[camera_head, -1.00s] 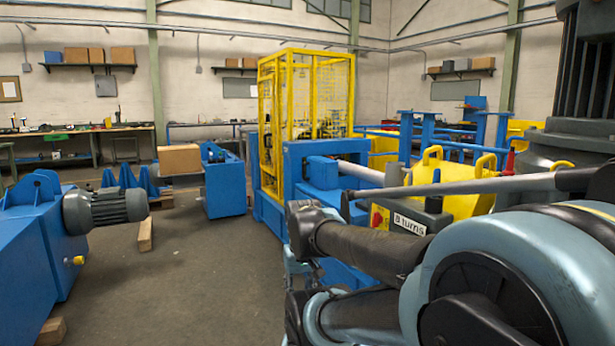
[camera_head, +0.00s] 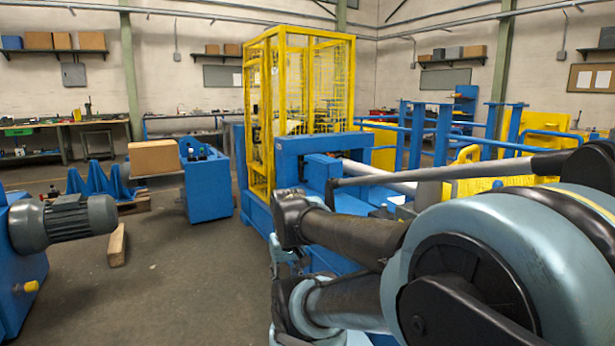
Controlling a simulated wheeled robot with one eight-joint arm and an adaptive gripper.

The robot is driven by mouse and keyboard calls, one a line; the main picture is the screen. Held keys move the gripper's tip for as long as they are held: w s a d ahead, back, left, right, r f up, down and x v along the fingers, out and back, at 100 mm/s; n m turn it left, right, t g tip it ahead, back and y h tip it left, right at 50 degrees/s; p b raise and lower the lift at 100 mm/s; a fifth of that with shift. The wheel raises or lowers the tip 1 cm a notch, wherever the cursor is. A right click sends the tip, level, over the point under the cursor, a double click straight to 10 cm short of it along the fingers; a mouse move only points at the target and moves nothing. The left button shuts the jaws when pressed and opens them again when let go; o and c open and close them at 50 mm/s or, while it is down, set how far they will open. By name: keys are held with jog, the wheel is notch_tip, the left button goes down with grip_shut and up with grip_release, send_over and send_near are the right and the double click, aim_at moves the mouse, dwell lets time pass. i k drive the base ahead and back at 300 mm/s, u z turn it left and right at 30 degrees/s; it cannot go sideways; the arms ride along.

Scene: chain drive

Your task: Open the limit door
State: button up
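A yellow mesh cage (camera_head: 298,100) stands on a blue machine base at the middle of the view. It has framed mesh panels on its left and front sides. I cannot tell which panel is the limit door, and no panel clearly stands open. My folded arm fills the lower right, in front of the machine. My gripper is not clearly visible; the lower end of the arm is partly cut off by the frame's bottom edge.
A blue machine block (camera_head: 305,150) with a grey shaft stands right of the cage. A motor (camera_head: 65,222) juts in at left. The floor (camera_head: 175,285) between is clear.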

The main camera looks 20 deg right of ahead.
aim_at(315, 171)
jog(key=i, duration=0.45)
jog(key=z, duration=0.6)
jog(key=k, duration=1.3)
jog(key=u, duration=0.6)
jog(key=i, duration=2)
jog(key=z, duration=0.25)
